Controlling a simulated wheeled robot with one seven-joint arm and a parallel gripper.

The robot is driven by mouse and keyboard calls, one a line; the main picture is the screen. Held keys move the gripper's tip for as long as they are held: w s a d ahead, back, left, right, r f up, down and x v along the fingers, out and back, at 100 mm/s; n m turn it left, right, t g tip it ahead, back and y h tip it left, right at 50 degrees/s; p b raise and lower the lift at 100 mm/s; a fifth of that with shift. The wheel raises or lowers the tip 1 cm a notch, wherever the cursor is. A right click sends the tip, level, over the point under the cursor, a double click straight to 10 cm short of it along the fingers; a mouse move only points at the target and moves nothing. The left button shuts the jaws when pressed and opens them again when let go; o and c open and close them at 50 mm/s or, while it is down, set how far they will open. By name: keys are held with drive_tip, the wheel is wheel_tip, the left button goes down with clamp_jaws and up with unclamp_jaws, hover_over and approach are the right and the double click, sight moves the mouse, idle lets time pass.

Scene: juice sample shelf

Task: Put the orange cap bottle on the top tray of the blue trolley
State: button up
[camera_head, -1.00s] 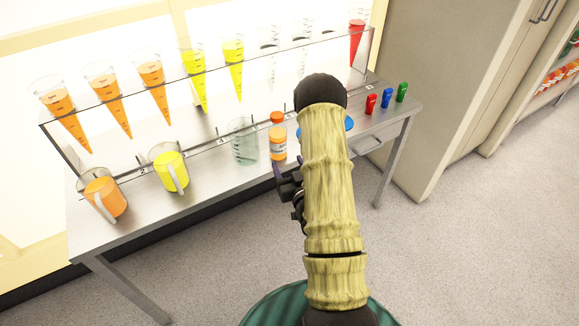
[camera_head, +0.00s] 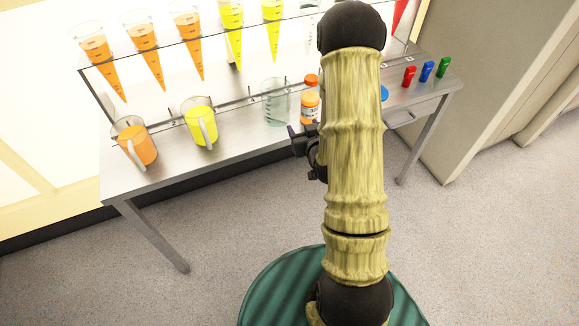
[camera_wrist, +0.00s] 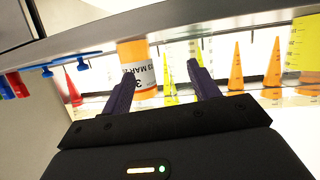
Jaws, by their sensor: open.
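The orange cap bottle (camera_head: 310,107) stands upright near the front edge of the steel bench, its label facing out. In the wrist view the bottle (camera_wrist: 137,70) appears as an orange body with a printed label. My gripper (camera_head: 301,141) is just in front of the bench edge and the bottle, partly hidden by my arm. In the wrist view my gripper's (camera_wrist: 160,77) purple fingers are apart. The bottle lies between their lines, closer to the left finger, and nothing is clamped. I cannot tell how deep it sits between them. The blue trolley is not in view.
A clear beaker (camera_head: 276,103) stands just left of the bottle. A yellow jug (camera_head: 201,122) and an orange jug (camera_head: 136,146) are further left. A rack of cones (camera_head: 190,45) rises behind. Small red, blue and green items (camera_head: 427,71) sit at right. Floor in front is open.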

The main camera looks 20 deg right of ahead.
drive_tip(key=s+a+r+g, duration=0.4)
drive_tip(key=s+a+g, duration=0.1)
drive_tip(key=s, duration=0.3)
drive_tip(key=s+a+r+g+y, duration=0.1)
drive_tip(key=s+a+r+g, duration=0.3)
drive_tip(key=s, duration=0.5)
drive_tip(key=a+g, duration=0.2)
drive_tip(key=a, duration=0.1)
drive_tip(key=shift+s+n+g, duration=0.3)
